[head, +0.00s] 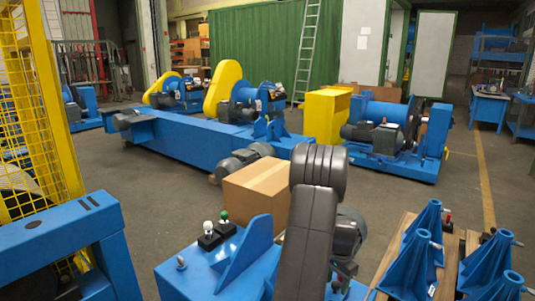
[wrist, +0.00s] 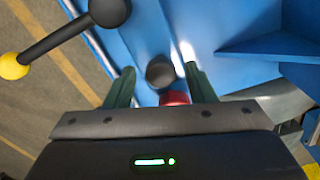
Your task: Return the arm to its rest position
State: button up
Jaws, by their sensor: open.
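In the wrist view my gripper (wrist: 159,69) is open. Its two green fingers are spread apart and point down over a blue machine surface (wrist: 145,35). A dark round knob (wrist: 160,71) and a red part (wrist: 174,98) show in the gap between the fingers. I cannot tell whether the fingers touch them. In the head view my grey arm (head: 315,215) rises in the front middle, over the blue machine (head: 190,275). My gripper is hidden in that view.
Levers with a white knob (head: 208,226) and a green knob (head: 224,215) stand left of my arm. A cardboard box (head: 258,185) is close behind it. Blue brackets (head: 425,235) stand at right. In the wrist view a black bar with a yellow ball (wrist: 14,66) lies left.

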dwell(0.3)
jog(key=shift+w+r, duration=0.1)
jog(key=shift+r, duration=0.1)
notch_tip(320, 180, up, 13)
notch_tip(320, 180, down, 14)
jog(key=shift+r, duration=0.1)
jog(key=shift+d+r+n, duration=0.15)
jog(key=shift+r+n, duration=0.05)
jog(key=shift+n, duration=0.1)
jog(key=shift+s+d+n+p, duration=0.3)
jog(key=shift+s+n+p, duration=0.1)
jog(key=shift+n, duration=0.3)
